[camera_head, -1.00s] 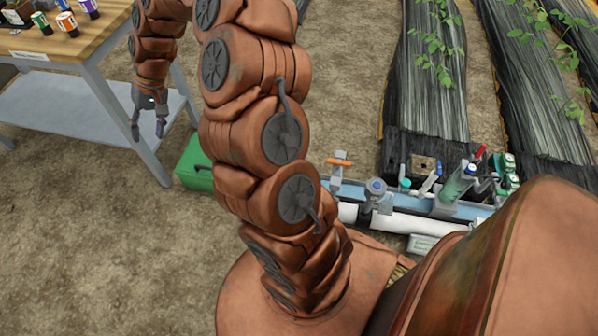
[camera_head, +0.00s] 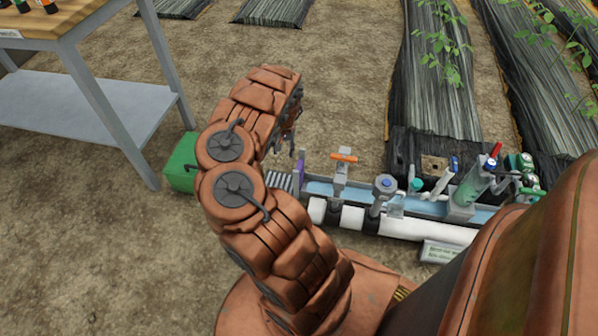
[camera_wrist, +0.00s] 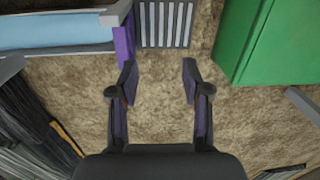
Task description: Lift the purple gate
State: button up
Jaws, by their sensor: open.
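The purple gate (camera_head: 299,171) is an upright plate at the left end of the water channel in the head view. In the wrist view the purple gate (camera_wrist: 124,42) stands at the channel's end, up and left of the gap between my fingers. My gripper (camera_wrist: 158,80) is open and empty, with its fingertips apart over bare soil in that view. The left fingertip appears close to the gate's near end; I cannot tell whether they touch. In the head view my gripper (camera_head: 287,143) is mostly hidden behind my arm, close to the gate.
The channel (camera_head: 320,188) runs right with an orange-handled valve (camera_head: 344,157) and several fittings. A slatted grate (camera_wrist: 166,22) lies beside the gate. A green box (camera_head: 181,163) stands left of it. A work table (camera_head: 70,30) is at left. Open soil lies behind the channel.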

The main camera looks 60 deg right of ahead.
send_over(299, 167)
notch_tip(299, 167, down, 3)
jog(key=shift+m+g+h+b, duration=0.3)
jog(key=shift+m+h+b, duration=0.1)
jog(key=shift+b, duration=0.05)
jog(key=shift+d+f, duration=0.1)
jog(key=shift+f, duration=0.2)
jog(key=shift+f+b, duration=1.7)
jog(key=shift+f, duration=1.75)
grip_shut()
